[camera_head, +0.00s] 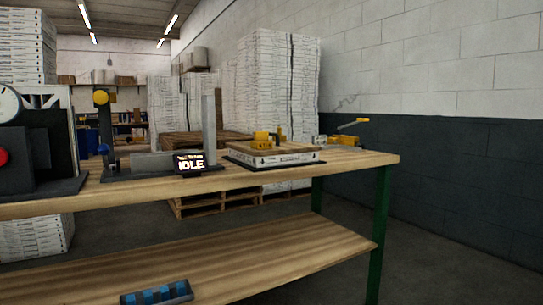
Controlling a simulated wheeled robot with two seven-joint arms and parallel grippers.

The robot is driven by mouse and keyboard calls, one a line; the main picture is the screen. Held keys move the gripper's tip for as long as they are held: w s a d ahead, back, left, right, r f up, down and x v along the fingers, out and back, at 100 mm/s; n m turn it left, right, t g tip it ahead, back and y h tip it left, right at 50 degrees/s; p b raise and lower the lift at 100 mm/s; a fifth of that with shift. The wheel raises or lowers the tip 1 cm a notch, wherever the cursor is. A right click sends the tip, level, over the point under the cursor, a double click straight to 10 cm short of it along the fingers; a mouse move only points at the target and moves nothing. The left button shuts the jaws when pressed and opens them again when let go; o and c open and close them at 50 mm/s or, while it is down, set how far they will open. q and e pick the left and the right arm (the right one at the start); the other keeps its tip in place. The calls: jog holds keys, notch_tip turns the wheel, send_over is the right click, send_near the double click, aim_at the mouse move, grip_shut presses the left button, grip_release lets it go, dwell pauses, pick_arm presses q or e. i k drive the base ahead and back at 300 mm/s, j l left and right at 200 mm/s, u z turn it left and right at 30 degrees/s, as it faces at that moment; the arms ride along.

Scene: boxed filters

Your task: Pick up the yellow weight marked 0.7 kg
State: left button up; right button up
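A small yellow block (263,138), which looks like the weight, sits on a wooden board (275,149) on top of a flat white box (275,158) on the workbench. Any marking on it is too small to read. A second yellow piece (344,140) lies at the bench's back right, beside a yellow-handled lever; I cannot tell whether it is a weight. Neither of my grippers is in view.
The wooden workbench (352,162) has green legs and a lower shelf (270,255) with a blue-slotted tray (157,292). A display reading IDLE (189,163) and a machine with a yellow knob (102,97) stand left of the box. Bare benchtop lies in front.

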aim_at(260, 141)
jog(key=i+l, duration=0.75)
jog(key=l, duration=0.2)
jog(key=i+l, duration=0.8)
jog(key=k+l+z, duration=0.05)
jog(key=l, duration=0.1)
